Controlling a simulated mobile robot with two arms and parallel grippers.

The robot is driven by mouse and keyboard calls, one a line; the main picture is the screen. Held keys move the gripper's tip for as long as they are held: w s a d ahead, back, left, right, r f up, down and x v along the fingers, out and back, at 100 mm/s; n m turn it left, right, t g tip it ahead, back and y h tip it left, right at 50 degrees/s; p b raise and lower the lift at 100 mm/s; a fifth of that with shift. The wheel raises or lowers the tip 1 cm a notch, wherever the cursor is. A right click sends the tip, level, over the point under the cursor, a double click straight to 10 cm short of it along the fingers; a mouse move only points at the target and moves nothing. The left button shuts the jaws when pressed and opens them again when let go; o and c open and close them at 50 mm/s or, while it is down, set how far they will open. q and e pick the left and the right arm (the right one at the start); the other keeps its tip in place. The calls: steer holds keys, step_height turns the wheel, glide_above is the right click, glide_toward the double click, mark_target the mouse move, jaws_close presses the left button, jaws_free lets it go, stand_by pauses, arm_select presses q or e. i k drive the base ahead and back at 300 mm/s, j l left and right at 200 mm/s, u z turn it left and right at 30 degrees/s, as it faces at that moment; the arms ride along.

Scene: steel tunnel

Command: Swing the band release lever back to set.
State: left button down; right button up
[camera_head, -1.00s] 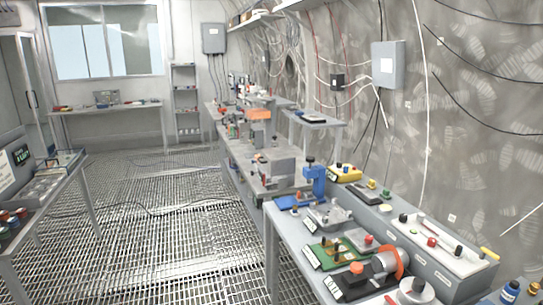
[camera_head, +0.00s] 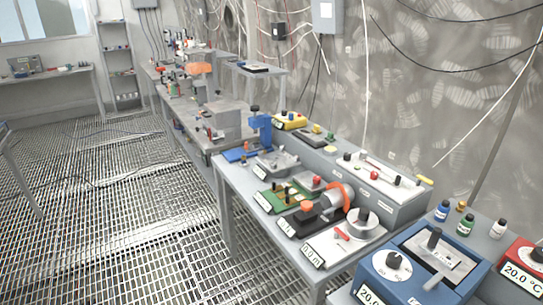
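No lever in the head view is clearly marked as the band release. On the near workbench (camera_head: 232,205), a grey cylinder with an orange band (camera_head: 340,196) around it lies on a dark base. In front of it, a white plate with a display (camera_head: 322,252) carries a small red lever-like part (camera_head: 342,235) and a silver round drum (camera_head: 362,222). Which part is the band release lever, and how it is set, I cannot tell at this size. Neither of my grippers is in view.
A blue instrument (camera_head: 385,285) with a black knob stands at the lower right, beside small bottles (camera_head: 465,224) and a red meter (camera_head: 525,262). A grey console (camera_head: 385,190) runs along the wall side. The grated floor (camera_head: 110,215) to the left is open.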

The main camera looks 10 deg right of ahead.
mark_target(331, 210)
steer(key=i+j+z, duration=0.15)
steer(key=i, duration=0.3)
steer(key=i+j+z, duration=0.1)
steer(key=i+j, duration=0.15)
steer(key=i, duration=0.2)
steer(key=i+j+z, duration=0.15)
steer(key=i+j, duration=0.15)
steer(key=i, duration=0.1)
